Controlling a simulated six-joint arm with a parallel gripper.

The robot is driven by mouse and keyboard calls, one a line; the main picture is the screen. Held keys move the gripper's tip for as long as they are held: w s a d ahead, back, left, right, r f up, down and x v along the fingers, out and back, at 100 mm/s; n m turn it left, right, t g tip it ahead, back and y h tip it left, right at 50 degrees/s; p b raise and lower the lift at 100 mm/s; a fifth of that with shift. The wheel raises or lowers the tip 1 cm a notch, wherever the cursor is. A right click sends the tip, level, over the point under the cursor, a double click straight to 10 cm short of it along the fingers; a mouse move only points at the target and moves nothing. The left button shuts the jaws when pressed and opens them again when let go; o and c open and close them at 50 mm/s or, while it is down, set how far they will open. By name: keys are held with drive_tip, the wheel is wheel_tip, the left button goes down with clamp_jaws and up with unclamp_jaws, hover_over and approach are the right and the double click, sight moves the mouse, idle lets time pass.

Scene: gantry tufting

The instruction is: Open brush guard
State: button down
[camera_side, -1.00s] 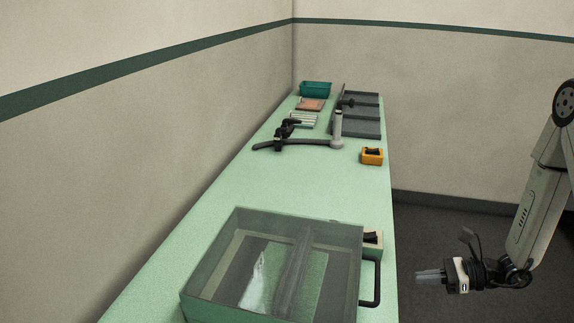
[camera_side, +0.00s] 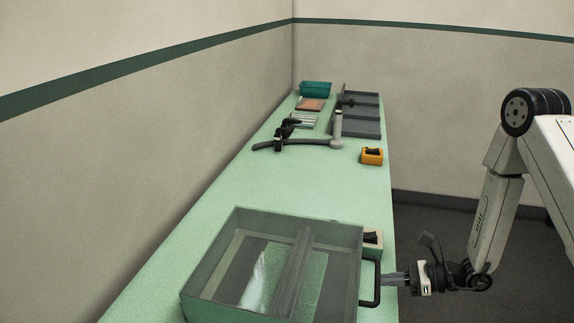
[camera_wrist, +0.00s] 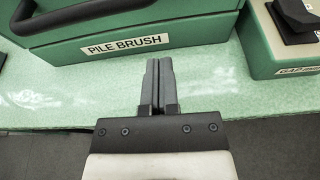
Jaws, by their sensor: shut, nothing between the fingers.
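The brush guard is a green box (camera_side: 197,308) with a clear lid (camera_side: 262,240), lying closed at the near end of the bench in the side view. A black bar handle (camera_side: 376,284) sticks out on the guard's right side. The wrist view shows the handle (camera_wrist: 80,14) at upper left, above a "PILE BRUSH" label (camera_wrist: 124,48). My gripper (camera_side: 388,279) is shut and empty, level with the handle and just right of it in the side view. In the wrist view my gripper (camera_wrist: 157,66) points below the label; contact with the handle cannot be told.
A switch box (camera_side: 371,240) stands beside the guard; it also shows in the wrist view (camera_wrist: 290,40). The mid-bench is clear.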

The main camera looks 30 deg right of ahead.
drive_tip(key=shift+x, duration=1.05)
drive_tip(key=shift+w+a, duration=0.15)
drive_tip(key=shift+r, duration=1.9)
drive_tip(key=shift+r, duration=0.3)
